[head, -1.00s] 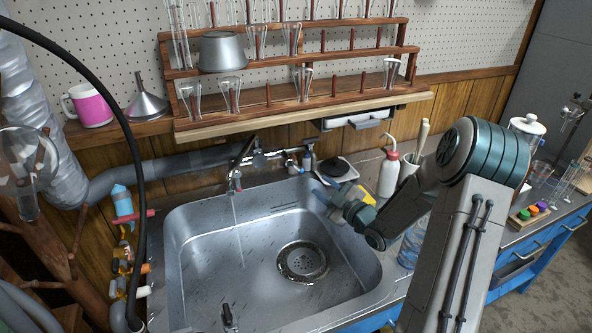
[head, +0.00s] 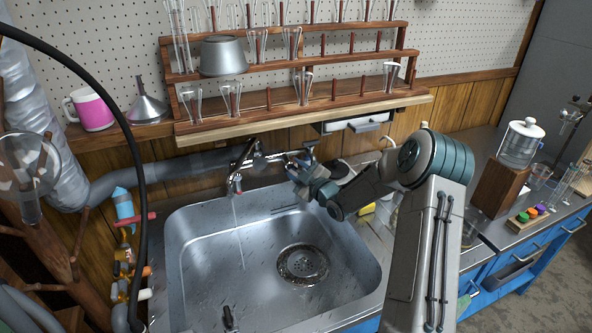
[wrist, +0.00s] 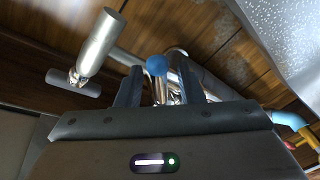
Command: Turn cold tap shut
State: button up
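The metal tap (head: 237,182) stands at the back of the sink, and a thin stream of water (head: 240,230) runs from its spout. In the wrist view, a blue ball-shaped knob (wrist: 156,65), apparently the cold tap's handle, shows between the fingers of my gripper (wrist: 160,82), near their tips. The fingers are apart, with no clear contact on the knob. In the head view, my gripper (head: 303,160) is at the right end of the tap's pipework and hides the blue knob there.
The steel sink (head: 205,235) lies below, with a round drain (head: 302,264). A wooden rack (head: 300,112) of glassware overhangs the back. Metal cylinders (wrist: 100,45) are left of my fingers in the wrist view. A yellow object (head: 367,209) lies right of the sink.

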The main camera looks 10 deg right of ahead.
grip_shut()
jog(key=shift+f+b, duration=0.15)
jog(key=shift+b, duration=0.3)
jog(key=shift+a+f+m+b, duration=0.2)
jog(key=shift+f+m+b, duration=0.05)
jog(key=shift+m+b, duration=0.5)
jog(key=shift+s+a+f+m+t+b, duration=0.1)
jog(key=shift+a+m+t+b, duration=0.3)
jog(key=shift+m+b, duration=0.8)
jog(key=shift+s+a+m+t+b, duration=0.1)
jog(key=shift+a+m+t+b, duration=0.25)
jog(key=shift+m+b, duration=0.9)
jog(key=shift+s+a+f+m+t+b, duration=0.15)
jog(key=shift+m+t+b, duration=0.55)
jog(key=shift+m, duration=0.8)
jog(key=shift+w+r+h, duration=0.1)
jog(key=shift+r+h, duration=0.05)
jog(key=shift+h, duration=0.15)
